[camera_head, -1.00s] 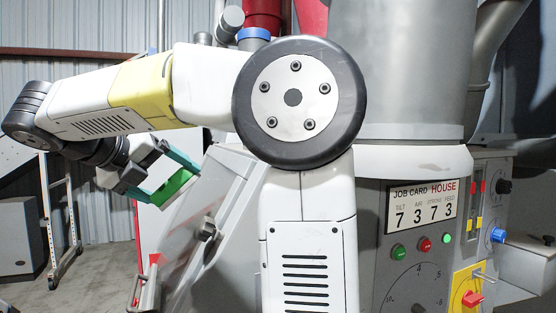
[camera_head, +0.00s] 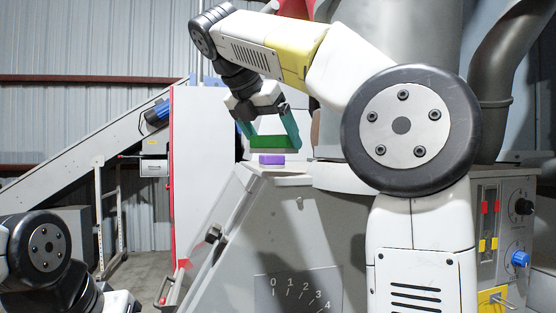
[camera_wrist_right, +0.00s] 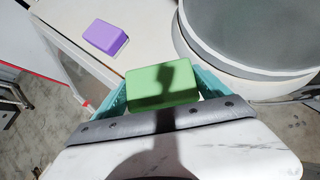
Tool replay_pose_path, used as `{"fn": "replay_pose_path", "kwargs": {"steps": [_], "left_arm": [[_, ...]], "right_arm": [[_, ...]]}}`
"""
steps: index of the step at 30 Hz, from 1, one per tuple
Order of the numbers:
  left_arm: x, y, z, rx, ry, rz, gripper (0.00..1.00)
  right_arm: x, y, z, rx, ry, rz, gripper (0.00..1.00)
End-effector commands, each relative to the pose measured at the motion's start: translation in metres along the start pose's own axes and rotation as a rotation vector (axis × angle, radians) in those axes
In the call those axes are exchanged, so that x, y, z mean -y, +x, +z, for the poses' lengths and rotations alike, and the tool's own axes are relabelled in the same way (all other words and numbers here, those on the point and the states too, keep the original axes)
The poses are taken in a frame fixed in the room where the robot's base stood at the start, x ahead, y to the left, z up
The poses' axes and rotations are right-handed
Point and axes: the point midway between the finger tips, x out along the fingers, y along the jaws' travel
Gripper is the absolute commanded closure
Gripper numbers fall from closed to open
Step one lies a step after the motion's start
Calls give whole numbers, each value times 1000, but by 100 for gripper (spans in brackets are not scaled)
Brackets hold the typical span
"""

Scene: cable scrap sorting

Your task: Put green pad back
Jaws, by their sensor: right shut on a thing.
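My right gripper (camera_head: 268,138) is shut on the green pad (camera_head: 268,141), a teal finger on each side of it. The pad is held about level at the top of the grey machine. In the right wrist view the green pad (camera_wrist_right: 162,87) sits between the teal fingertips. A purple pad (camera_head: 271,159) lies on the machine's flat top ledge (camera_head: 290,178), just below the green pad in the head view. In the right wrist view the purple pad (camera_wrist_right: 105,37) is apart from the green one. My left gripper's fingers are not seen.
A round grey drum (camera_wrist_right: 255,35) stands on the ledge, right of the held pad in the wrist view. A red-edged white panel (camera_head: 203,170) and a conveyor (camera_head: 110,165) are to the left. A dial scale (camera_head: 298,290) is on the machine front.

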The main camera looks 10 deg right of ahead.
Motion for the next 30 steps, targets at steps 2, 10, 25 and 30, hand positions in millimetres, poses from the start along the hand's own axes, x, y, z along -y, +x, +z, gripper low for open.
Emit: {"fn": "replay_pose_path", "kwargs": {"steps": [2,10,25,30], "left_arm": [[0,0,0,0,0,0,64],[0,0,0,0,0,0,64],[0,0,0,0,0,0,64],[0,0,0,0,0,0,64]], "right_arm": [[-3,17,14,-1,3,-4,54],[-10,50,41,0,0,0,54],[-12,87,26,1,-3,-1,54],[-12,87,26,1,-2,1,54]]}}
